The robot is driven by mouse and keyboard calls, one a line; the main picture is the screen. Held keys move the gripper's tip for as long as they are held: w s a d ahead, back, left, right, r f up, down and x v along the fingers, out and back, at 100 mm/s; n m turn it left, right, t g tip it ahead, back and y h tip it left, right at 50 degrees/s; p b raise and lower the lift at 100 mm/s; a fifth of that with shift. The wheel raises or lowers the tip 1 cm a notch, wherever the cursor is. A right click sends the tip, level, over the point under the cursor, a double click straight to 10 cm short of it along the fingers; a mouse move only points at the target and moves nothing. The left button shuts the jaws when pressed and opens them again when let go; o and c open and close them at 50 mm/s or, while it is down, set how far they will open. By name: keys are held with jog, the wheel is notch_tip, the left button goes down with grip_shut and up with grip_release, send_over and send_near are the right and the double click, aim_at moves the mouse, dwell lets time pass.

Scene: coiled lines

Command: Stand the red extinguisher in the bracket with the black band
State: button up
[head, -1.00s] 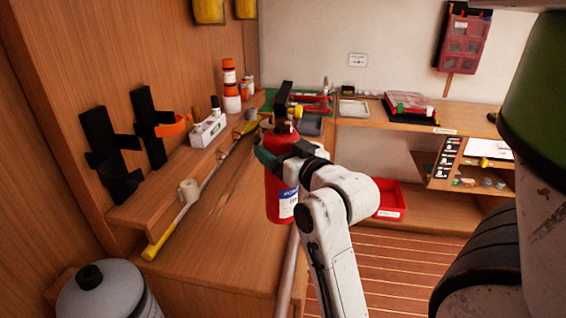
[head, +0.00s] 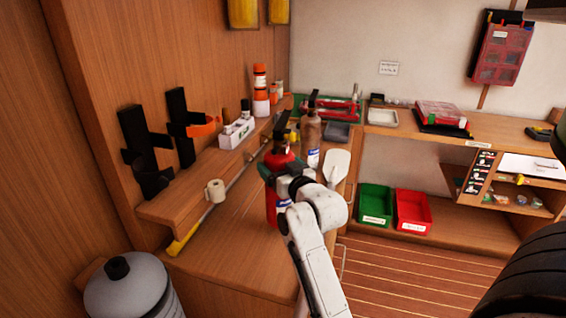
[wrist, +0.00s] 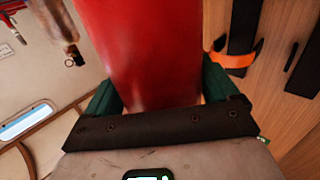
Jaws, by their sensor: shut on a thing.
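The red extinguisher (head: 272,208) is upright in my gripper (head: 280,168), above the wooden bench top. The green fingers close around its upper body, and my arm hides part of its right side. In the wrist view its red body (wrist: 145,45) fills the space between the fingers (wrist: 160,90). The bracket with the black band (head: 143,150) is on the left wood wall and is empty. The extinguisher is to its right and apart from it. A second bracket with an orange band (head: 205,127) is just right of it, also empty; this band shows in the wrist view (wrist: 235,58).
A wooden ledge (head: 170,208) runs below the brackets, with a white box (head: 236,133) on it. A paper roll (head: 215,190) and yellow-ended pole (head: 183,241) lie near its front. A brown extinguisher-like bottle (head: 308,138) stands behind mine. A grey tank (head: 130,292) is at lower left.

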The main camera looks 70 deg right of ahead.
jog(key=shift+w+d, duration=0.1)
jog(key=shift+w, duration=0.1)
jog(key=shift+f+p, duration=0.35)
jog(key=shift+f, duration=1.3)
jog(key=o, duration=1.8)
jog(key=shift+f, duration=0.25)
jog(key=b+v, duration=0.2)
jog(key=v, duration=1)
jog(key=shift+r, duration=0.15)
